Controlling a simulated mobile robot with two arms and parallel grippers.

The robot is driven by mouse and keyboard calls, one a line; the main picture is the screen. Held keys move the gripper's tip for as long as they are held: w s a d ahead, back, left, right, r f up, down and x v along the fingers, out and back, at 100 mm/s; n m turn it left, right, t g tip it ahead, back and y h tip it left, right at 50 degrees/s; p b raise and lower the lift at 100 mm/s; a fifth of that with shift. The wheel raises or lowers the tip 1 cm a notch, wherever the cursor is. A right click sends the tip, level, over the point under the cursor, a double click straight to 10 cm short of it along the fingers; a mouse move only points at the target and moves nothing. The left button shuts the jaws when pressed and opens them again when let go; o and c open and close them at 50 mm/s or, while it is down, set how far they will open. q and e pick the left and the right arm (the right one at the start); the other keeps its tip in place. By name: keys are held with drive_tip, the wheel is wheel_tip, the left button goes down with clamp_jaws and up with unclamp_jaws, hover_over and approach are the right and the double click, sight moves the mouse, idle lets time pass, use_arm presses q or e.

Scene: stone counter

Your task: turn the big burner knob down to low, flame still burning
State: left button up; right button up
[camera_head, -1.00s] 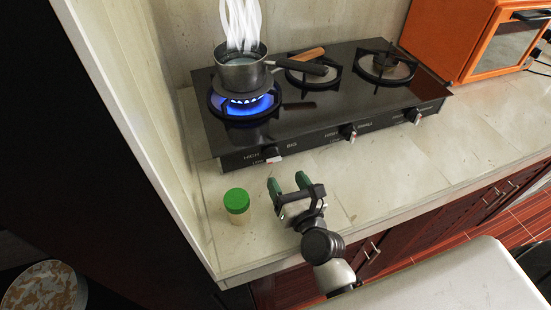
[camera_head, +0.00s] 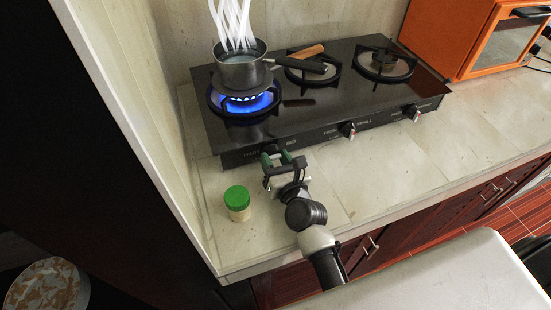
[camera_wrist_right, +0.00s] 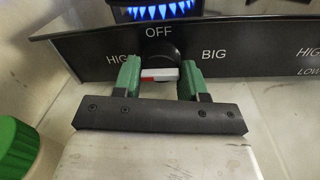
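The big burner knob (camera_wrist_right: 160,74) is a dark round dial with a pale bar and a red mark at the bar's left end, toward HIGH. OFF is printed above it; the LOW label is hidden in the wrist view. My right gripper (camera_head: 276,159) is at the knob on the stove's front panel. Its two green fingers stand at both ends of the bar, appearing closed against it. The big burner (camera_head: 243,103) burns with a blue flame, also seen in the wrist view (camera_wrist_right: 155,11). My left gripper is not in view.
A steaming pot (camera_head: 240,72) stands on the big burner, handle to the right. A green-lidded jar (camera_head: 237,203) stands left of my right gripper, close by. Two other knobs (camera_head: 347,130) are farther right. An orange oven (camera_head: 470,40) stands at the back right.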

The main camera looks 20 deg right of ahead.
drive_tip(key=shift+c, duration=1)
drive_tip(key=shift+n, duration=0.3)
drive_tip(key=shift+r+n+p, duration=0.1)
drive_tip(key=shift+n+p, duration=0.7)
drive_tip(key=shift+n, duration=0.1)
drive_tip(key=n+p, duration=0.2)
drive_tip(key=n, duration=0.1)
drive_tip(key=n+p, duration=0.1)
drive_tip(key=n, duration=0.1)
drive_tip(key=n+p, duration=0.1)
drive_tip(key=n, duration=0.1)
drive_tip(key=shift+r+n+g+h, duration=0.1)
drive_tip(key=shift+n+g+h, duration=0.2)
drive_tip(key=shift+n+p, duration=0.6)
drive_tip(key=shift+n, duration=1.3)
